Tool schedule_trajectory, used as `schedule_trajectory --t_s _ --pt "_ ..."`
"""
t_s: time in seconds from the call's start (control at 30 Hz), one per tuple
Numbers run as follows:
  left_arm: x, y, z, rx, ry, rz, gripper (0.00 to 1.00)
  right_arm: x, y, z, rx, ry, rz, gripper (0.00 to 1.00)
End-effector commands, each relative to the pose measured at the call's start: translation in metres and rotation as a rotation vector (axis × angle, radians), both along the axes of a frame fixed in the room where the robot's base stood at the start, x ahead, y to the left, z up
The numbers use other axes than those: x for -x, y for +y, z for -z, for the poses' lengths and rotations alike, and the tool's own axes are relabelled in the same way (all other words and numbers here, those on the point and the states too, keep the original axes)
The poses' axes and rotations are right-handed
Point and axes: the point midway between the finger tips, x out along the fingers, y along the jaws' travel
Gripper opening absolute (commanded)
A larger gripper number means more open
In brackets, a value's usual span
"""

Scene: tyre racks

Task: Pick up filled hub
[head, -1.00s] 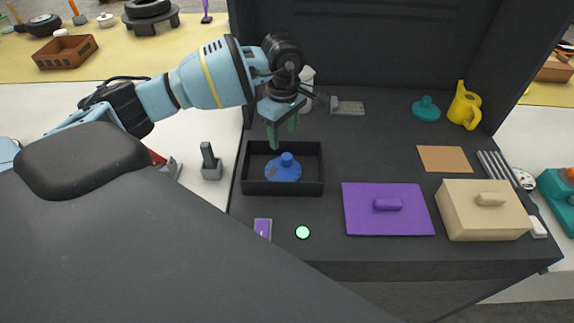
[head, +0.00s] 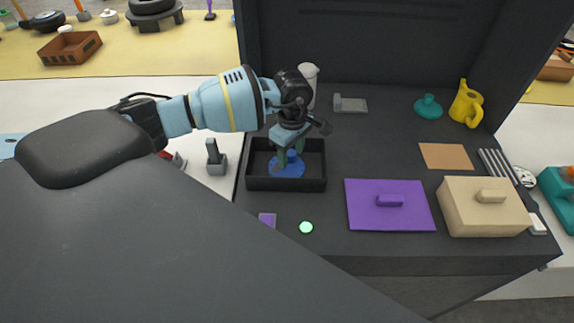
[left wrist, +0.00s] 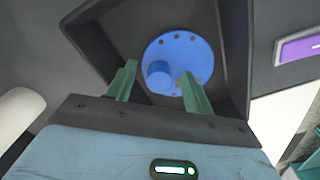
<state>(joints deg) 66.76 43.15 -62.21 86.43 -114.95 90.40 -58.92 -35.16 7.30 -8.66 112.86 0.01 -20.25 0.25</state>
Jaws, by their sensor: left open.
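The filled hub, a blue disc with a raised round knob (head: 287,169), lies in a black open box (head: 315,183) on the dark bench. It also shows in the left wrist view (left wrist: 200,57), with small holes near its rim. My left gripper (head: 290,154) is over the box, fingers pointing down. Its green fingers are open, one on either side of the knob in the left wrist view (left wrist: 158,78). I cannot tell whether they touch the knob. The arm partly hides the hub in the head view. My right gripper is not in view.
The box walls stand close around the fingers. A purple lid plate (head: 362,218) and a beige box (head: 464,219) lie to the right. A white cylinder (head: 310,76) stands behind the arm. A glowing green button (head: 306,228) is in front.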

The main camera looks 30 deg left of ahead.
Motion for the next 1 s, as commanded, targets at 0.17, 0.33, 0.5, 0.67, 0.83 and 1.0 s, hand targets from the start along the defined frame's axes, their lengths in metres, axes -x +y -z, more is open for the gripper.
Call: schedule_trajectory --t_s 0.17,0.33,0.5,0.67,0.83,1.0 --pt "0.000 0.000 0.000 0.000 0.000 0.000 0.44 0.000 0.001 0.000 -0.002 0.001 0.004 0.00" --pt "0.000 0.000 0.000 0.001 0.000 0.000 0.22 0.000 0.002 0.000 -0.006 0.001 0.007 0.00" --pt "0.000 0.000 -0.001 0.001 0.000 0.000 0.00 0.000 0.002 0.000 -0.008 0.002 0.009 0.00" --pt "0.000 0.000 -0.001 0.001 -0.001 0.000 0.00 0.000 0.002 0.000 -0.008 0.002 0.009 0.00" --pt "-0.001 0.000 -0.006 0.001 -0.002 0.000 0.00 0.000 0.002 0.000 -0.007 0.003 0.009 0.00" --pt "-0.001 0.000 -0.029 0.002 -0.006 0.002 0.00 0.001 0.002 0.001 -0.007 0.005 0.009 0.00"
